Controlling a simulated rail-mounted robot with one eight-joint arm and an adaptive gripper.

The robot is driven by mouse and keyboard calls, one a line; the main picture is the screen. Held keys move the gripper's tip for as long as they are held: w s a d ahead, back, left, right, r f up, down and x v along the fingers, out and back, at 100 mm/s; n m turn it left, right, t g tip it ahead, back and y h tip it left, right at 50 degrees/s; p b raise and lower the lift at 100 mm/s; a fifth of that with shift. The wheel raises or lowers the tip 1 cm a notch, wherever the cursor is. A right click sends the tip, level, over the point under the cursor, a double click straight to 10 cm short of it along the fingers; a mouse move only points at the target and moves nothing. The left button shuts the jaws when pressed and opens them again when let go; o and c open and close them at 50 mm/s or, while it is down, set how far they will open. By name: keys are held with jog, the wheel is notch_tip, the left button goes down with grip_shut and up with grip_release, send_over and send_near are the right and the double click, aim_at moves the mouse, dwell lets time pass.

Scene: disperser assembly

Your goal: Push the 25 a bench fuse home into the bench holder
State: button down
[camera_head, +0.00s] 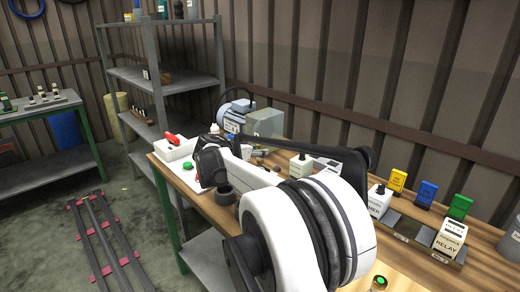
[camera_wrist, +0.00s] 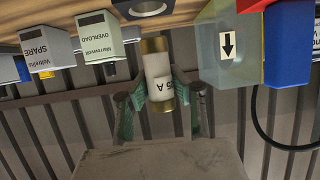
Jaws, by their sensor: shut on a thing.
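In the wrist view, which looks upside down, a white cylindrical fuse (camera_wrist: 157,66) with brass end caps and a partly visible "A" marking is between the green fingers of my gripper (camera_wrist: 158,95). My gripper is shut on the fuse's sides. The fuse's far cap points toward a dark round fitting (camera_wrist: 143,8) with a pale centre at the wooden bench edge. I cannot tell whether this fitting is the bench holder, or whether the fuse touches it. In the head view my white and black arm covers much of the bench, and I cannot make out the fuse.
In the wrist view, a "SPARE" box (camera_wrist: 47,48) and an "OVERLOAD" box (camera_wrist: 99,37) stand left of the fuse. In the head view, a grey box (camera_head: 265,123) and a motor (camera_head: 233,116) stand at the back.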

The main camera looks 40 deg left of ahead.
jog(key=shift+f+b, duration=0.3)
jog(key=shift+f, duration=0.55)
jog(key=shift+f+b, duration=0.8)
jog(key=shift+f, duration=0.1)
dwell(1.6)
jog(key=shift+r, duration=0.15)
jog(key=shift+r, duration=0.5)
jog(key=shift+f+b, duration=0.3)
jog(key=shift+f, duration=0.3)
dwell(1.9)
jog(key=c, duration=1.5)
grip_release()
jog(key=shift+c, duration=0.2)
